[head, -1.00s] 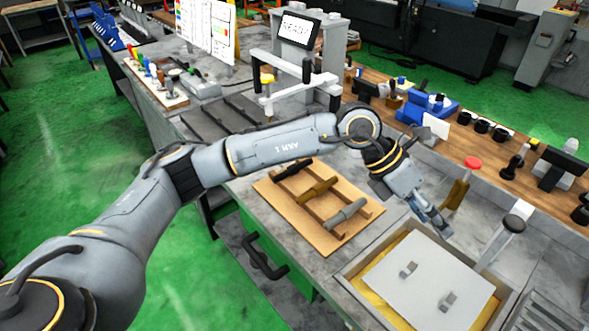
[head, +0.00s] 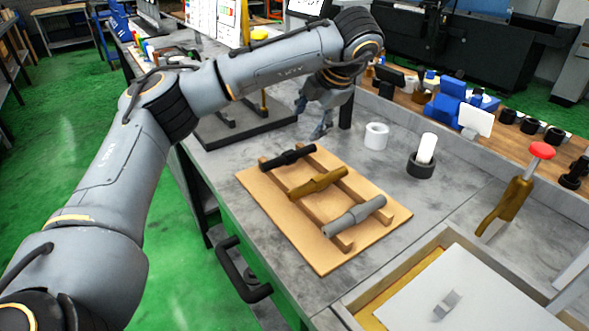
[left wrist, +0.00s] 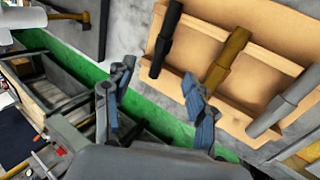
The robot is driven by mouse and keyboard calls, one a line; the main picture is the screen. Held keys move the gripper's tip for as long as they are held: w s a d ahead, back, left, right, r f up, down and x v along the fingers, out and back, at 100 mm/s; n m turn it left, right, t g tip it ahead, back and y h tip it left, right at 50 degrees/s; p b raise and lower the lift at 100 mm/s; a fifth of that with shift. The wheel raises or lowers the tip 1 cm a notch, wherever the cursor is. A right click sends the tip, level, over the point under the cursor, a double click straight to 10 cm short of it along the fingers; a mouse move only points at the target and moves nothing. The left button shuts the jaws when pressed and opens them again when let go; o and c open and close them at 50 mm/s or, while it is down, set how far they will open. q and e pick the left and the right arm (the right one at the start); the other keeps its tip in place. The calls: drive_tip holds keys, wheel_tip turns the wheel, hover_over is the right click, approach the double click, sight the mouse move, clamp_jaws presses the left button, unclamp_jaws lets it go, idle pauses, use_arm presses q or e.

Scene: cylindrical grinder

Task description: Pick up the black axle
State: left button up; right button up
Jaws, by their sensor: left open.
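The black axle (head: 288,157) lies across the two rails of a wooden rack (head: 322,258), at its far left end. Beside it lie a brass-coloured axle (head: 318,184) and a grey axle (head: 354,215). My left gripper (head: 313,120) is open and empty, above the table just behind the black axle in the head view. In the left wrist view, its spread fingers (left wrist: 157,75) frame the near end of the black axle (left wrist: 163,42), apart from it as far as I can tell. My right gripper is not in view.
A white ring (head: 376,136) and a white cylinder in a black ring (head: 420,165) stand right of the rack. A lidded bin (head: 440,300) is at the front right. A red-topped lever (head: 512,195) rises at right.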

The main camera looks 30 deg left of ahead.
use_arm(q)
hover_over(290, 154)
drive_tip(key=d, duration=0.2)
drive_tip(key=f, duration=0.7)
drive_tip(key=shift+s+d+f+p, duration=0.1)
drive_tip(key=shift+s+d+p, duration=0.1)
drive_tip(key=shift+p, duration=0.1)
drive_tip(key=x, duration=0.3)
drive_tip(key=s+p+x, duration=0.1)
drive_tip(key=shift+w+f, duration=0.1)
drive_tip(key=shift+f, duration=0.4)
drive_tip(key=shift+w+a+f, duration=0.15)
drive_tip(key=shift+a+f, duration=0.05)
drive_tip(key=shift+f, duration=0.1)
drive_tip(key=shift+d, duration=0.1)
drive_tip(key=shift+c, duration=0.2)
drive_tip(key=c, duration=1.1)
clamp_jaws()
drive_tip(key=shift+r, duration=0.1)
